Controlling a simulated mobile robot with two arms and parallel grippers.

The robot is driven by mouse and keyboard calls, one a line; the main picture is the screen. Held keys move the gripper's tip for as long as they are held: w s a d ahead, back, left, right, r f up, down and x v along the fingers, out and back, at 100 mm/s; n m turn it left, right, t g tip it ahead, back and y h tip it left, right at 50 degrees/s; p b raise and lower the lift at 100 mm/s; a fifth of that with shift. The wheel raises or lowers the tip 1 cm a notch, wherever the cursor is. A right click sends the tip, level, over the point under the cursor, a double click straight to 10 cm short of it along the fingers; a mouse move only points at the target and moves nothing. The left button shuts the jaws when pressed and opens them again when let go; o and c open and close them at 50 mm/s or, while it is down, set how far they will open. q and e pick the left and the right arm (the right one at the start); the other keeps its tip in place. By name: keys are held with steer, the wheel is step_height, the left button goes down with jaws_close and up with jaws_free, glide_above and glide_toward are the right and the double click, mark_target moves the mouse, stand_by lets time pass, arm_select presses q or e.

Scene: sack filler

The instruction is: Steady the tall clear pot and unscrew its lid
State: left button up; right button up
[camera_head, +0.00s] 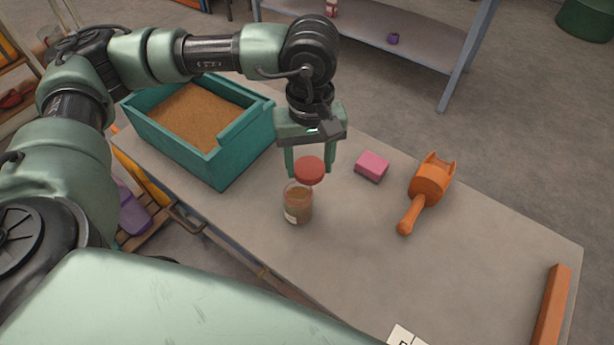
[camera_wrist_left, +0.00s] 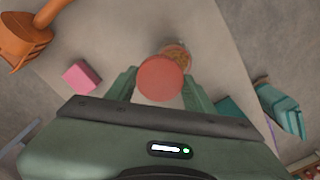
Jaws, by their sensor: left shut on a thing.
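The clear pot (camera_head: 298,207) stands upright on the grey table, with brown grainy contents and a pale label low on its side. Its open mouth shows in the head view, and part of it shows behind the lid in the left wrist view (camera_wrist_left: 178,52). The round red lid (camera_head: 309,169) is off the pot, a little above and to the right of its mouth. My left gripper (camera_head: 310,173) points down and is shut on the lid, which also shows between its fingers in the left wrist view (camera_wrist_left: 160,79). My right gripper is in neither view.
A teal box (camera_head: 233,160) of brown grain stands left of the pot. A pink block (camera_head: 371,166) and an orange scoop (camera_head: 426,190) lie to the right. An orange bar (camera_head: 552,305) lies near the right edge. The table in front of the scoop is clear.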

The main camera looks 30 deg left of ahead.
arm_select(q)
steer(key=n, duration=0.1)
steer(key=w+n, duration=0.1)
steer(key=n, duration=0.1)
steer(key=shift+w+r, duration=0.2)
steer(key=shift+r, duration=0.2)
steer(key=w+a+r+n, duration=0.15)
steer(key=w+n, duration=0.25)
steer(key=n, duration=1)
steer(key=w+r+n, duration=0.3)
steer(key=w+n, duration=0.2)
steer(key=n, duration=0.9)
steer(key=f+p, duration=0.2)
steer(key=f, duration=1.7)
steer(key=shift+s+f, duration=0.2)
steer(key=shift+f, duration=0.3)
